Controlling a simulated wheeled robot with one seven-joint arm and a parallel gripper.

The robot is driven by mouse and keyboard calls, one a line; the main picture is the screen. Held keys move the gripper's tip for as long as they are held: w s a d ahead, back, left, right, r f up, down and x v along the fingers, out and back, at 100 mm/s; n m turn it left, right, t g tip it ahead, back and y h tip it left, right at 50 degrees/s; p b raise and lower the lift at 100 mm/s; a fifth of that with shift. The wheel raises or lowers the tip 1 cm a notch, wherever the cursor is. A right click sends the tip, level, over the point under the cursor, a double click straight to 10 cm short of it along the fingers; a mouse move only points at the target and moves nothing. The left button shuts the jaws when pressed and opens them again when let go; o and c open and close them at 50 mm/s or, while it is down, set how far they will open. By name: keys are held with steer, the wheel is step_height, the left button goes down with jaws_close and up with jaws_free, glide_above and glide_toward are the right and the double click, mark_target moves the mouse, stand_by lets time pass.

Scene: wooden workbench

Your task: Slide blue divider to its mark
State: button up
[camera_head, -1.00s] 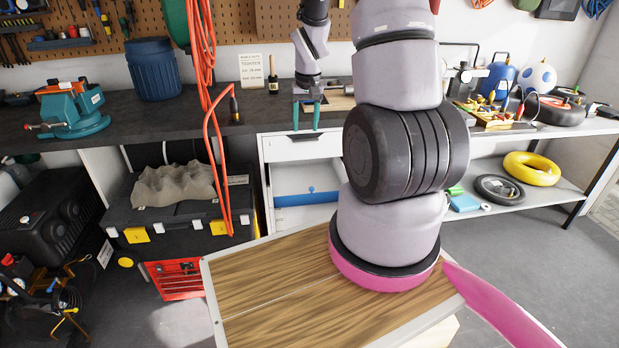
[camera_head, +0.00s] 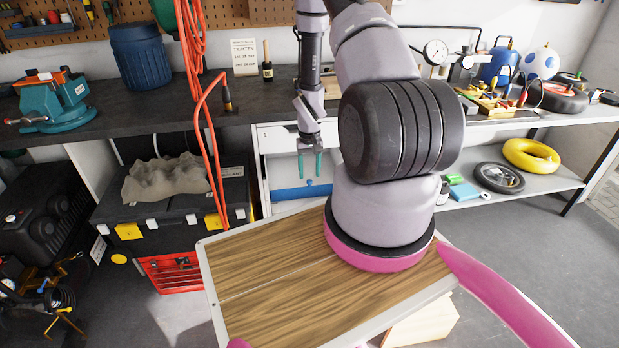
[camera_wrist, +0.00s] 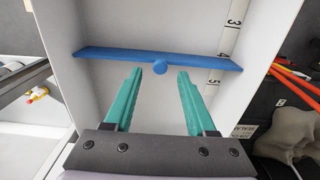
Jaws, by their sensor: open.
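The blue divider (camera_head: 288,193) spans the width of a white drawer-like compartment (camera_head: 270,172) under the workbench. My gripper (camera_head: 310,178) is open, with teal fingers pointing down just above the divider.
The dark worktop (camera_head: 225,115) lies behind, with a teal vise (camera_head: 55,105) and a blue bin (camera_head: 140,55). A red-orange cable (camera_head: 205,130) hangs left of the compartment, above a black toolbox (camera_head: 165,225). A lower shelf (camera_head: 545,190) with tyres stands right.

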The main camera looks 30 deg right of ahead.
mark_target(310, 189)
steer(key=shift+f, duration=1.45)
jaws_close()
stand_by(0.3)
